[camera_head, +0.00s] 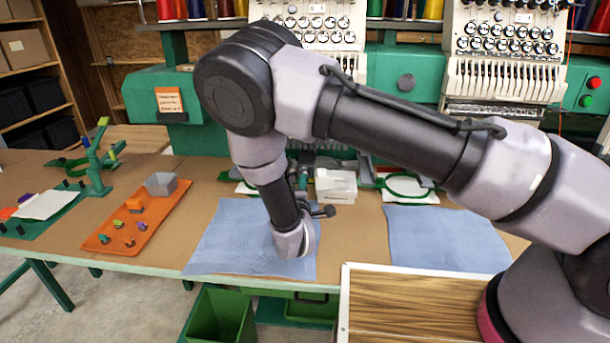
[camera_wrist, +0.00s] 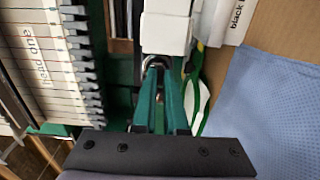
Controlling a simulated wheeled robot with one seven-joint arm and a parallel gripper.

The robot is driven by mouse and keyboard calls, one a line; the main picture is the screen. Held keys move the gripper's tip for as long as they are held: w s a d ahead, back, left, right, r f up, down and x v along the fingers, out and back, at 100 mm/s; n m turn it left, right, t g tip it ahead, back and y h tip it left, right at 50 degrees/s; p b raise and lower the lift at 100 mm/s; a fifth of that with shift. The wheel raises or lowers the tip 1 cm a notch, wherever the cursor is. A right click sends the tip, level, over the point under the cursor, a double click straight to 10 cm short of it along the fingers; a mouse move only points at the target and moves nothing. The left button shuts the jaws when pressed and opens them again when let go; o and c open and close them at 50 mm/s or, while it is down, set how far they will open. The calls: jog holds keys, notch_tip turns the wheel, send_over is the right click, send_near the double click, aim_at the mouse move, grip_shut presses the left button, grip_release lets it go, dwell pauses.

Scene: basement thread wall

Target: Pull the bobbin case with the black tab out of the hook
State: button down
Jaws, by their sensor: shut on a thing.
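My gripper (camera_wrist: 158,70) reaches up the middle of the wrist view with two teal fingers, close together at the tips. The tips are shut on a small, shiny metal rounded piece, which I take to be the bobbin case (camera_wrist: 155,61), just below a white machine housing (camera_wrist: 166,32). Its tab and the hook around it cannot be made out. A white label reading "black" (camera_wrist: 237,18) is to the right of the housing. In the head view my arm hides the fingers and the bobbin case.
A blue cloth (camera_head: 235,235) lies on the table under my wrist, with another blue cloth (camera_head: 445,240) to the right. An orange tray (camera_head: 115,245) with small coloured parts is at left. Green embroidery machines (camera_head: 415,68) stand behind. A green bin (camera_head: 222,318) is below the edge.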

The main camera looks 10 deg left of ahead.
jog(key=shift+s+d, duration=0.1)
jog(key=shift+s, duration=0.9)
jog(key=s, duration=0.1)
jog(key=s+r, duration=0.2)
jog(key=s, duration=0.1)
jog(key=shift+d, duration=0.1)
jog(key=shift+s, duration=0.1)
